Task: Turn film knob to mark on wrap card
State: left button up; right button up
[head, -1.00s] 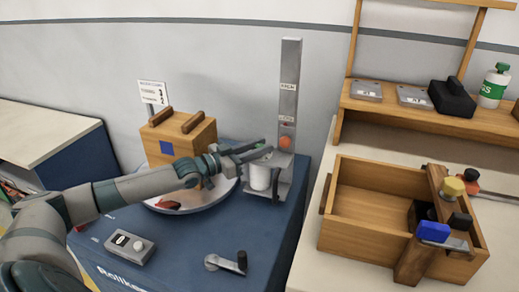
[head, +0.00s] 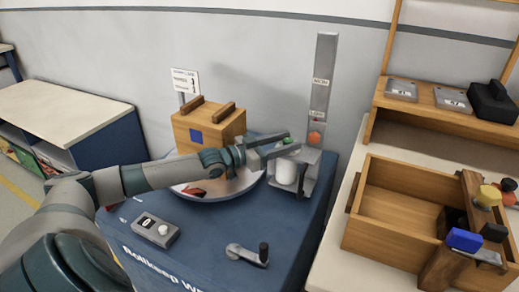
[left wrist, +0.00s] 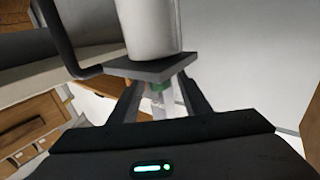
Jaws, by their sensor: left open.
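The wrap card (head: 186,82) is a white card on a short post behind the wooden box; its small print is hard to read. The grey mast (head: 322,80) carries small labels, an orange part (head: 314,137) and a carriage with a white film roll (head: 287,172). A green knob-like part (head: 288,141) shows at the top of the carriage. My left gripper (head: 287,148) is open at the carriage top. In the left wrist view the green part (left wrist: 158,86) shows between its fingers; I cannot tell whether they touch it. My right gripper is out of view.
The wooden box (head: 208,125) stands on the round turntable (head: 225,190). A grey control box (head: 157,229) and a crank (head: 248,254) are on the blue machine's front. A wooden crate (head: 385,215) with tools is at right; a pale-topped bench (head: 65,115) is at left.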

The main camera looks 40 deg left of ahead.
aim_at(284, 143)
pick_arm(q)
jog(key=shift+v, duration=1.55)
jog(key=p+v, duration=0.1)
jog(key=v, duration=0.6)
jog(key=shift+s+p, duration=0.35)
jog(key=shift+s, duration=0.05)
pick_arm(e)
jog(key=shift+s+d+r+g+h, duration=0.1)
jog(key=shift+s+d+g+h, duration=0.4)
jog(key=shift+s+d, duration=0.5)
pick_arm(q)
jog(key=shift+a, duration=0.1)
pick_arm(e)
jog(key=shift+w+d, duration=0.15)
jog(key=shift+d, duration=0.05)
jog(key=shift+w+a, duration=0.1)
pick_arm(q)
jog(key=shift+r, duration=0.1)
